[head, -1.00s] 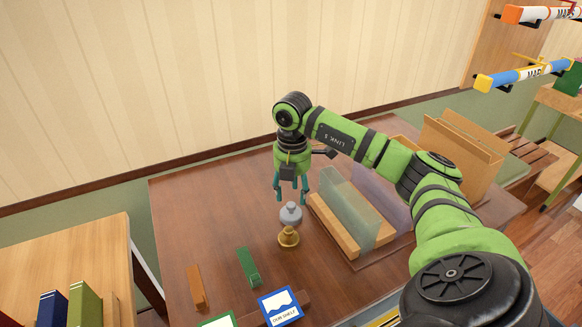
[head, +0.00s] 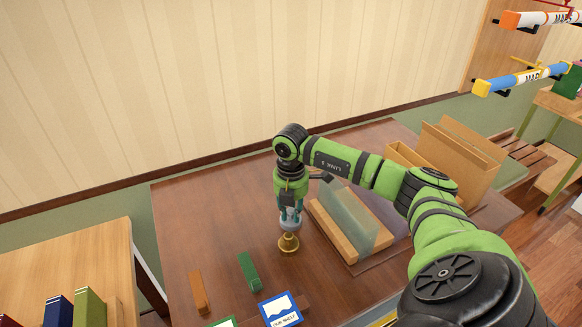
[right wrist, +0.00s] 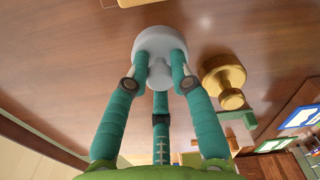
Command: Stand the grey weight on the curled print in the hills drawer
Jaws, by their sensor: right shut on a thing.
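The grey weight (head: 290,227) stands on the brown table, just behind a brass weight. My right gripper (head: 290,213) is above it with its fingers down around its upper part. In the right wrist view the fingers of the right gripper (right wrist: 161,66) are closed on the knob of the grey weight (right wrist: 158,41), whose wide round base lies beyond. I cannot tell whether the base still touches the table. I cannot make out the hills drawer or the curled print in either view. My left gripper is out of view.
The brass weight (head: 288,243) stands close beside the grey one; it also shows in the right wrist view (right wrist: 224,75). A wooden rack with a translucent panel (head: 345,215) is to the right. Orange (head: 198,292) and green (head: 248,270) blocks and a blue-framed card (head: 281,309) are nearer the front.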

